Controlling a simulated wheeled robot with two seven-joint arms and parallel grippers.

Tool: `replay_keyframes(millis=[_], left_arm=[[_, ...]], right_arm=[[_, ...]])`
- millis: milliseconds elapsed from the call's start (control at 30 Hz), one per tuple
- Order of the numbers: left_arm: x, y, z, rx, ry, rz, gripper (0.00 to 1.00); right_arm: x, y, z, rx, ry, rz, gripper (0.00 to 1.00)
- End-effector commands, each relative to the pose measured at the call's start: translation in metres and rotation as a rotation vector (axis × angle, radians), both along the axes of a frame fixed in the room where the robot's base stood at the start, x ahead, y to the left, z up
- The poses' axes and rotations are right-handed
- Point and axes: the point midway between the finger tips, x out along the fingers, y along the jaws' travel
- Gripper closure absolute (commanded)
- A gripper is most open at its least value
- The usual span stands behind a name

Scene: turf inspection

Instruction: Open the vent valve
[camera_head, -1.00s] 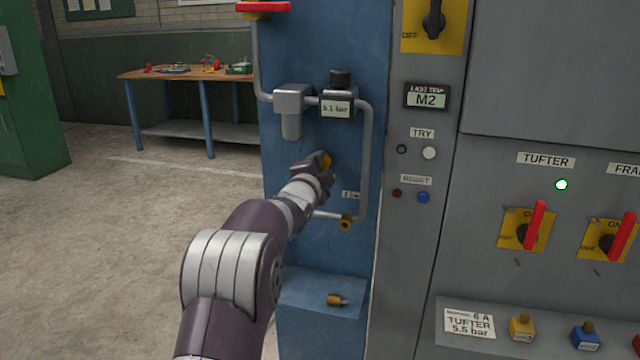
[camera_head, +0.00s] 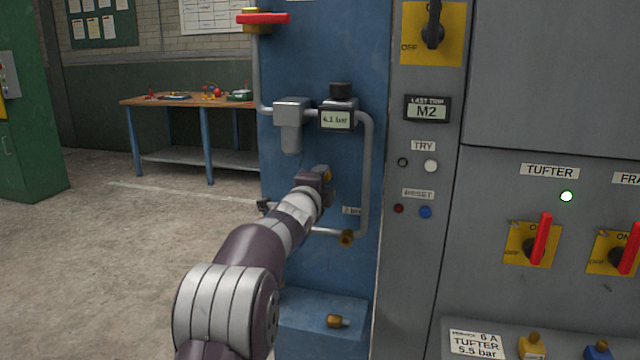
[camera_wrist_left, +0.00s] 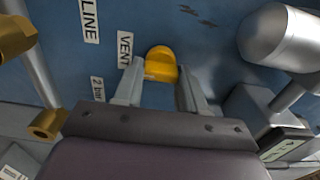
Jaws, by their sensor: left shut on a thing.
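The vent valve is a yellow knob (camera_wrist_left: 161,63) on the blue panel, beside a VENT label (camera_wrist_left: 124,48) in the left wrist view. My left gripper (camera_wrist_left: 160,88) has its two fingers on either side of the knob and is shut on it. In the head view my left gripper (camera_head: 323,186) is at the blue panel inside the pipe loop. It hides most of the knob there. My right gripper is not in view.
A grey pipe (camera_head: 368,170) loops around the gripper, with a small gauge (camera_head: 337,119) that seems to read 4.1 bar. A brass fitting (camera_head: 346,238) sits below. A brass piece (camera_head: 338,321) lies on the blue ledge. Switches (camera_head: 535,244) are at right.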

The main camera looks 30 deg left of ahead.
Motion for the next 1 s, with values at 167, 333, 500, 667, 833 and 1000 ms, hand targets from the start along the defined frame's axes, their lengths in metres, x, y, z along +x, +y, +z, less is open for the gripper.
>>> replay_keyframes(millis=[167, 333, 500, 667, 833, 1000], left_arm=[[0.000, -0.001, 0.002, 0.001, -0.004, -0.002, 0.47], [0.000, 0.000, 0.001, -0.001, -0.002, -0.001, 0.34], [-0.001, -0.001, 0.000, -0.001, -0.001, -0.001, 0.34], [-0.020, -0.005, 0.000, 0.001, -0.004, -0.001, 0.34], [-0.064, -0.016, 0.001, 0.001, -0.004, 0.000, 0.34], [-0.103, -0.025, 0.001, 0.001, -0.003, 0.000, 0.34]], right_arm=[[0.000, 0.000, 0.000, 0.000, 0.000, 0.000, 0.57], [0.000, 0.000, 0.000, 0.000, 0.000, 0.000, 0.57], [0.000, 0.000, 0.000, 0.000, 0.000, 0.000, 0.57], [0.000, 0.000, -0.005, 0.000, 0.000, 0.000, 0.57], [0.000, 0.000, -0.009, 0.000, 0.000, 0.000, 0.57], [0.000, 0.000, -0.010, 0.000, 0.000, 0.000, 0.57]])
